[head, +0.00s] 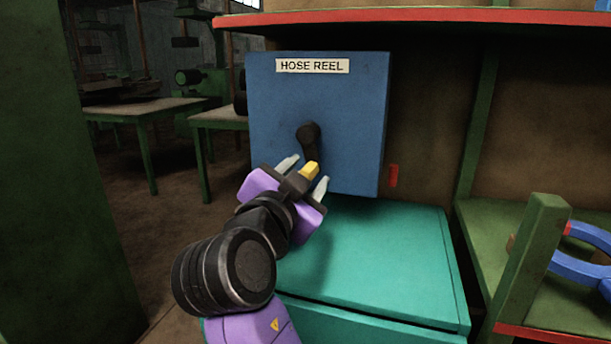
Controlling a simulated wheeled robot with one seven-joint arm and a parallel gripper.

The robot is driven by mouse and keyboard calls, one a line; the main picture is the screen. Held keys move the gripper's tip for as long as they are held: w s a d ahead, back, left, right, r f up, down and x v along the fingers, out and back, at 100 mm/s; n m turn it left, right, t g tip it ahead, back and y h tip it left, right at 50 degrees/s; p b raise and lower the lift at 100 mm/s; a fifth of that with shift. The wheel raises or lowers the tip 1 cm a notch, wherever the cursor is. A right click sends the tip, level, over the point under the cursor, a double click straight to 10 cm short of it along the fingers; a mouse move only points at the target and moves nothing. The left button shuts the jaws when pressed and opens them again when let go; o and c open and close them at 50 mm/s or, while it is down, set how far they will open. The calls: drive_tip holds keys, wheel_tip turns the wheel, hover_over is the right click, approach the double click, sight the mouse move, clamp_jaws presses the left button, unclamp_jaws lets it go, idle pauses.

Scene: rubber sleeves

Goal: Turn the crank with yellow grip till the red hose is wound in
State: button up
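The blue hose reel box (265,115) with a "HOSE REEL" label stands upright above a teal cabinet. A dark crank (309,134) sits on its front face, its arm pointing down. The crank's yellow grip (310,171) shows at its lower end. My gripper (304,175) reaches up from below, its two pale fingers apart on either side of the yellow grip, with gaps visible. A short red piece (393,176), perhaps the red hose, shows just right of the box's lower edge. No other length of hose is in view.
The teal cabinet top (370,255) is bare below the box. A green rack with a blue ring-shaped thing (590,265) stands at right. A red-edged shelf (430,17) runs above. A green post (50,180) is at left, with workbenches behind.

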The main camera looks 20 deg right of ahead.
drive_tip(key=v, duration=0.7)
drive_tip(key=shift+s+a, duration=0.2)
drive_tip(key=shift+s, duration=0.15)
idle(1.0)
